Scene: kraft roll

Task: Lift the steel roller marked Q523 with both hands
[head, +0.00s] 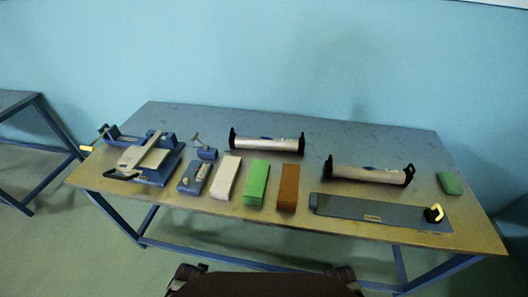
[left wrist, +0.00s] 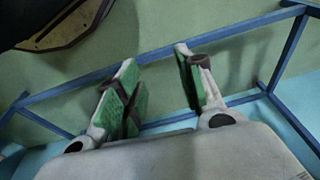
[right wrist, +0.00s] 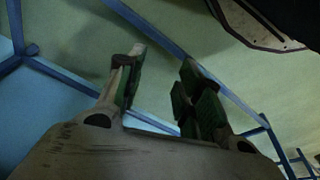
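Two steel rollers with black end brackets lie on the workbench (head: 330,215) in the head view. One roller (head: 265,144) lies at the back middle. The other roller (head: 365,175) lies to the right, a little nearer. Each has a small dark mark, too small to read, so I cannot tell which is Q523. My left gripper (left wrist: 158,80) is open and empty in the left wrist view, with floor and blue frame bars behind it. My right gripper (right wrist: 165,75) is open and empty in the right wrist view. Neither gripper is over the bench top in the head view.
A blue clamp device (head: 150,160) with a yellow-handled crank stands at the left. White (head: 228,178), green (head: 257,182) and brown (head: 288,187) blocks stand mid-bench. A long grey-blue plate (head: 380,212) lies front right, a green pad (head: 450,183) at the right edge.

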